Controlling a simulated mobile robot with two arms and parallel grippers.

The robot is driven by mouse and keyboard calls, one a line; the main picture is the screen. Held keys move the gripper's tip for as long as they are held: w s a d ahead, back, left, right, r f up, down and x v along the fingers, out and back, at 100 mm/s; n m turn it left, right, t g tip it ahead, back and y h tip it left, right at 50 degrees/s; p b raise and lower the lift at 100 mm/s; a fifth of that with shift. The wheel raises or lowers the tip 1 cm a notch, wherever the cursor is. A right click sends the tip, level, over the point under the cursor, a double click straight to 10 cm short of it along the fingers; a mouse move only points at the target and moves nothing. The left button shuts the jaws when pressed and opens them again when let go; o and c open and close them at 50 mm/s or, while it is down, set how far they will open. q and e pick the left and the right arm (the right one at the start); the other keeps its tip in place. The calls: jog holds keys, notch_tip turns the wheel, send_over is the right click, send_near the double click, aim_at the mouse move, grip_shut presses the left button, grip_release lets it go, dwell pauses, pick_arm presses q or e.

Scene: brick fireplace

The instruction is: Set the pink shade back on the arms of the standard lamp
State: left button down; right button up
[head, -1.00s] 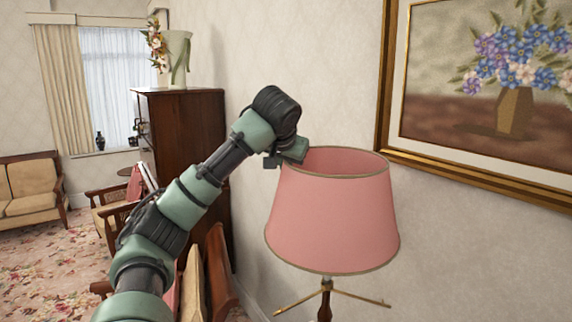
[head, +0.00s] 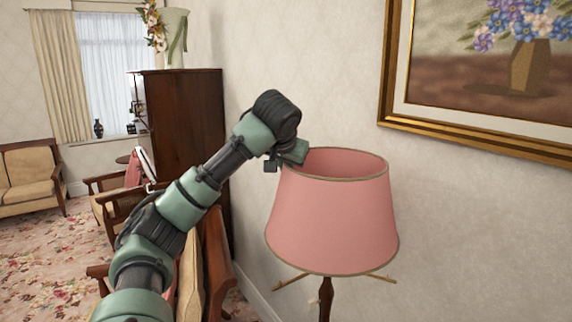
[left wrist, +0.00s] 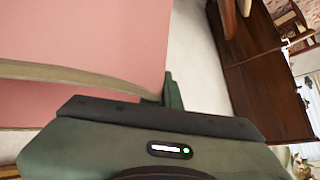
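The pink shade (head: 333,225), with tan-trimmed rims, hangs upright from my left gripper (head: 291,158). The gripper is shut on the left side of its top rim. The left wrist view shows the pink shade (left wrist: 80,35) close up, with its trim band running to a dark finger of my left gripper (left wrist: 168,95). The standard lamp (head: 326,298) stands directly below the shade. Two of its brass arms (head: 377,277) spread out just under the bottom rim. The lamp's top and the arms' inner ends are hidden behind the shade, so contact cannot be told. My right gripper is not in view.
A framed flower painting (head: 480,137) hangs on the wall at right. A wooden chair (head: 216,262) stands behind my left arm. A dark cabinet (head: 185,120) with a vase (head: 174,38) is farther back. The air right of the shade is clear.

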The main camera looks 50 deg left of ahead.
pick_arm(q)
notch_tip(320, 180, down, 7)
jog(key=b, duration=0.5)
dwell(0.7)
jog(key=shift+p, duration=0.3)
dwell(1.1)
jog(key=shift+d+p, duration=0.1)
jog(key=shift+p, duration=0.4)
dwell(1.4)
jog(key=shift+f+b, duration=0.7)
jog(key=shift+f, duration=0.25)
dwell(0.6)
dwell(1.6)
